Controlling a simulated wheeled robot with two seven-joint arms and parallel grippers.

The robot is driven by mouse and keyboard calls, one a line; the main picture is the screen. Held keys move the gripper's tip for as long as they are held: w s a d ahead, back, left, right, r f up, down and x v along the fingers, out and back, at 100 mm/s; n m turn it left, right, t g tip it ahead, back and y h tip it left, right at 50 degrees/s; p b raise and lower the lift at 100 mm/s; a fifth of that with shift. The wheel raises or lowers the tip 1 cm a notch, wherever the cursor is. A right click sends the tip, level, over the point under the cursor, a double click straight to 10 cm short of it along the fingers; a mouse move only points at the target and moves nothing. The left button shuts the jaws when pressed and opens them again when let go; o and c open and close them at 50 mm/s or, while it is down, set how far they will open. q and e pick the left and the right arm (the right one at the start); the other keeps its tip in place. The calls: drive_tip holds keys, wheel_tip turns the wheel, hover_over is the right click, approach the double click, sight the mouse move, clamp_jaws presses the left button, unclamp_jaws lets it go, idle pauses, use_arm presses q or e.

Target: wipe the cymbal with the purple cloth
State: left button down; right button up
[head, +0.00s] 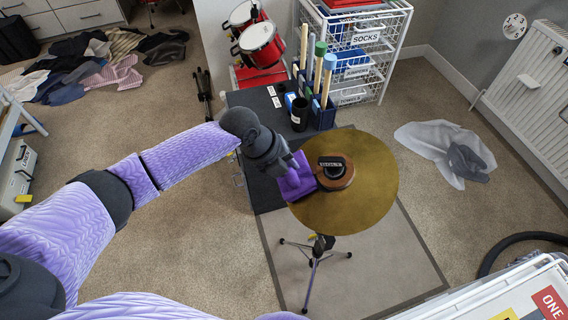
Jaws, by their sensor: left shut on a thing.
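The cymbal (372,208) is a round brass-gold disc on a tripod stand in the middle of the head view. A brown round piece with a black labelled block (331,166) sits at its centre. My left gripper (292,180) is shut on the purple cloth (299,184), at the cymbal's upper left. The cloth overlaps the cymbal's left part beside the brown piece; whether it presses on the metal is hard to tell. The gripper's fingertips are partly hidden by the cloth. My right gripper is not in view.
A dark bench (263,102) with cups and handled tools stands behind the cymbal. A white wire drawer rack (384,60) and red drums (261,44) are at the back. Clothes (68,78) lie at the far left, a white plastic bag (437,146) at right. Carpet around the stand is mostly open.

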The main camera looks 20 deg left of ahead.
use_arm(q)
drive_tip(key=shift+d+f, duration=0.1)
drive_tip(key=shift+f, duration=0.15)
